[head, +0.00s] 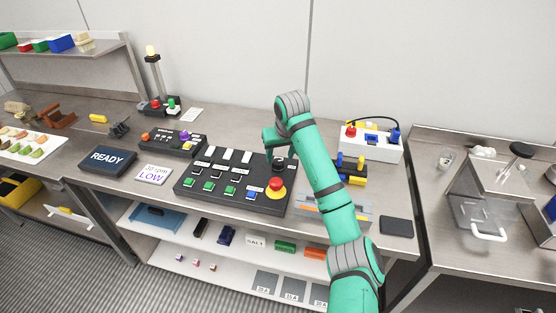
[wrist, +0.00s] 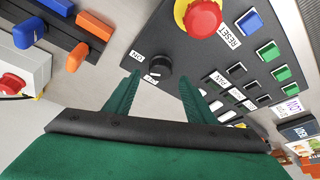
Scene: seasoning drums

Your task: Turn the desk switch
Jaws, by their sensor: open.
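The desk switch is a black rotary knob (wrist: 159,62) on a large black control panel (head: 232,206), with white ON and OFF style labels beside it in the wrist view. In the head view the knob (head: 279,164) shows just left of my arm, near the panel's upper right. My gripper (wrist: 160,88) is open, its two green fingers pointing toward the knob, one to each side of it in the picture. The fingers look apart from the knob; the exact gap is unclear.
A READY display (head: 107,161) and a smaller panel (head: 172,142) lie to the left.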

